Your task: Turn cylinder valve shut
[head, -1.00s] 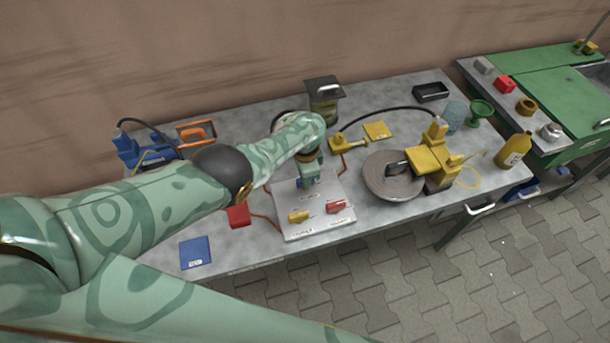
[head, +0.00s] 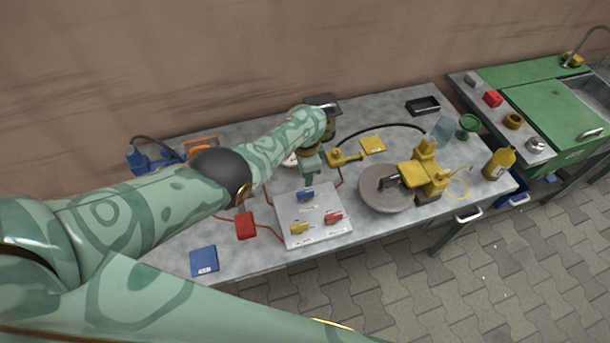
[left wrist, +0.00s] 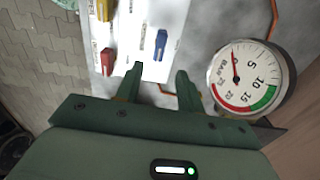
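A pale valve panel (head: 285,215) lies on the bench, with a blue lever (head: 306,195), a red lever (head: 334,217) and a yellow lever (head: 300,229). The labels are too small to read surely. My left gripper (head: 309,180) is just behind the blue lever. In the left wrist view, its fingers (left wrist: 160,75) are apart and empty, with the blue lever (left wrist: 160,45) ahead of them, not between them. The red lever (left wrist: 106,62) and yellow lever (left wrist: 103,10) are to the left. A round gauge (left wrist: 250,78) stands at right, its needle near 0. My right gripper is out of view.
Red hoses run beside the panel to a red block (head: 245,225). A blue booklet (head: 204,260) lies in front of it. A round grey disc (head: 385,200) and a yellow device (head: 425,175) stand to the right. A blue device (head: 150,160) is at left.

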